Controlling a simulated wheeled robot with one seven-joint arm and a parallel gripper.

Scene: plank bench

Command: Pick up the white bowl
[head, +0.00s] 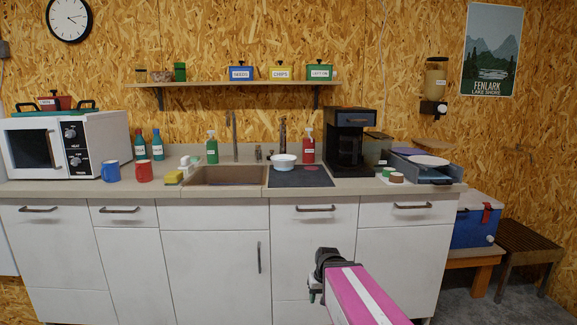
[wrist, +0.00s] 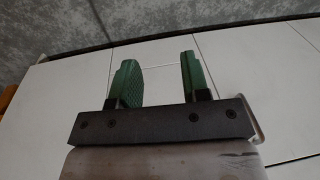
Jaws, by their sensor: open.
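The white bowl (head: 284,161) sits on the counter, at the back of a dark mat (head: 300,177) just right of the sink. My gripper (head: 313,290) is in front of the lower cabinets, well below the counter top and apart from the bowl. In the wrist view my gripper (wrist: 158,80) has two green fingers spread apart with nothing between them. The bowl does not show in the wrist view.
A sink (head: 225,175) lies left of the mat. A green bottle (head: 212,148), a red bottle (head: 308,146) and a black coffee machine (head: 350,142) stand nearby. The counter's front edge (head: 235,192) lies above my gripper. Cabinet doors (wrist: 185,52) fill much of the wrist view.

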